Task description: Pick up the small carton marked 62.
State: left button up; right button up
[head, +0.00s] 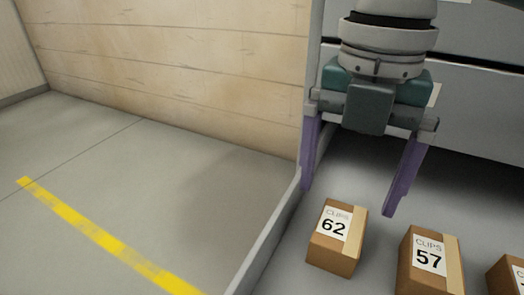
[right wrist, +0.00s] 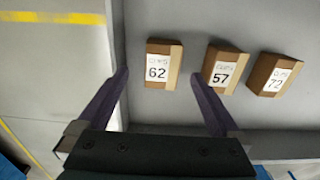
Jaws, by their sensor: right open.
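The small carton marked 62 (head: 336,238) is a brown box with a white CLIPS label, standing on a grey shelf surface in the head view. In the right wrist view the carton marked 62 (right wrist: 160,66) lies ahead of the fingertips, between their lines. My right gripper (head: 347,200) is open, with its two purple fingers pointing down above and behind the carton. It also shows in the right wrist view (right wrist: 160,103), empty, with a gap between its fingers and the carton. My left gripper is in neither view.
A carton marked 57 (head: 430,262) stands just right of carton 62, close to the right finger's line. A carton marked 72 (right wrist: 274,75) stands farther right. A raised grey edge (head: 272,235) runs left of carton 62. Bare floor with a yellow line (head: 100,235) lies beyond it.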

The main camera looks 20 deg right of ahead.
aim_at(342, 224)
notch_tip(342, 224, down, 3)
jog(key=shift+s+r+b, duration=0.1)
jog(key=shift+r+b, duration=0.1)
jog(key=shift+b, duration=0.25)
jog(key=f+b, duration=0.2)
jog(key=f, duration=0.1)
jog(key=f+b, duration=0.2)
jog(key=shift+s+a, duration=0.1)
jog(key=shift+s, duration=0.3)
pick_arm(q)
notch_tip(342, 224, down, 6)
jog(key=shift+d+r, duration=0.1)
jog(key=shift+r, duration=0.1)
pick_arm(e)
jog(key=shift+r, duration=0.15)
jog(key=shift+w, duration=0.1)
jog(key=shift+c, duration=0.5)
jog(key=c, duration=1.3)
jog(key=shift+c, duration=0.7)
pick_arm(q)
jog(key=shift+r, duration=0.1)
pick_arm(e)
jog(key=shift+r, duration=0.15)
